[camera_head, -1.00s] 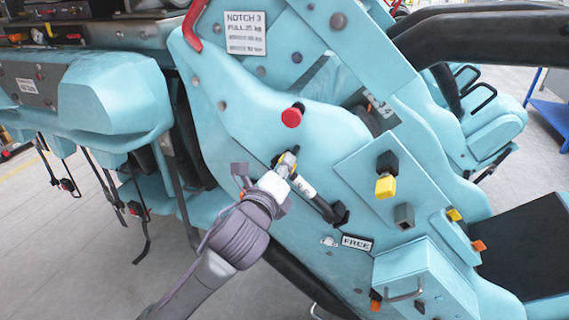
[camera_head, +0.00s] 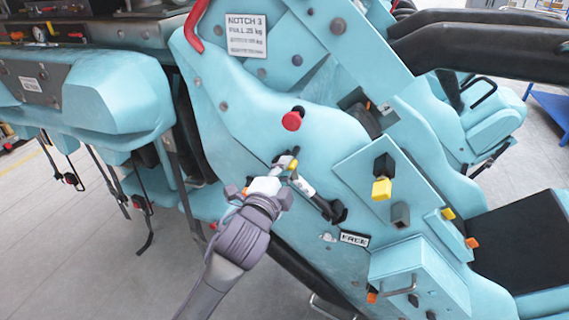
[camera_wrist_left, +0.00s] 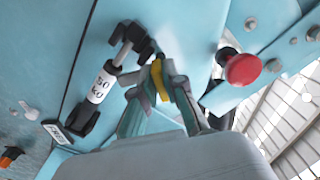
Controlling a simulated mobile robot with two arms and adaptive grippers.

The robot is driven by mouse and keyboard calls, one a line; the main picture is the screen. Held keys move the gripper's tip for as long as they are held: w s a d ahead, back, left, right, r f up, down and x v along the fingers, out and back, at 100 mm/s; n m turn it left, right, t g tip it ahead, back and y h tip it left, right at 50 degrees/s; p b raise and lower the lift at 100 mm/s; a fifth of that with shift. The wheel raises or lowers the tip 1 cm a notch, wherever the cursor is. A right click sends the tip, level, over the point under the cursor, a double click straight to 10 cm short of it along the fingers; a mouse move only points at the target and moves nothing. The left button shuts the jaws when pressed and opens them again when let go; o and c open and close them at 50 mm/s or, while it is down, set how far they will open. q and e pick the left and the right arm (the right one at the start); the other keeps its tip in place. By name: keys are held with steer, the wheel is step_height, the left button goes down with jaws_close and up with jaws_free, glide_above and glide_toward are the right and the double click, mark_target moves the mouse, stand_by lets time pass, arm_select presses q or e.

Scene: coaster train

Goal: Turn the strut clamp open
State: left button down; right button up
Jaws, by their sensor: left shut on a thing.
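The strut (camera_head: 304,187) is a white and black cylinder lying at a slant on the blue seat panel. Its printed label also shows in the left wrist view (camera_wrist_left: 101,86). A yellow piece, which looks like the clamp lever (camera_wrist_left: 157,80), sits beside the strut's upper end and shows small in the head view (camera_head: 293,165). My left gripper (camera_head: 286,162) reaches it from below left. In the left wrist view its fingers (camera_wrist_left: 160,77) are closed around the yellow piece. The fingers hide part of the clamp. My right gripper is not in view.
A red knob (camera_head: 292,121) stands just above the gripper and shows at right in the wrist view (camera_wrist_left: 243,69). A yellow knob (camera_head: 382,188), a "FREE" plate (camera_head: 354,238) and a box with a handle (camera_head: 405,268) are to the right. Straps hang at left.

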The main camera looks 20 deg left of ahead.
arm_select(q)
steer(key=n+p, duration=0.1)
steer(key=n, duration=0.5)
steer(key=shift+d+f+p, duration=0.1)
steer(key=shift+f+p, duration=0.1)
steer(key=shift+p, duration=0.15)
steer(key=shift+n, duration=0.3)
steer(key=c, duration=1.2)
jaws_free()
steer(key=shift+c, duration=0.2)
steer(key=s, duration=1.2)
steer(key=shift+a, duration=0.2)
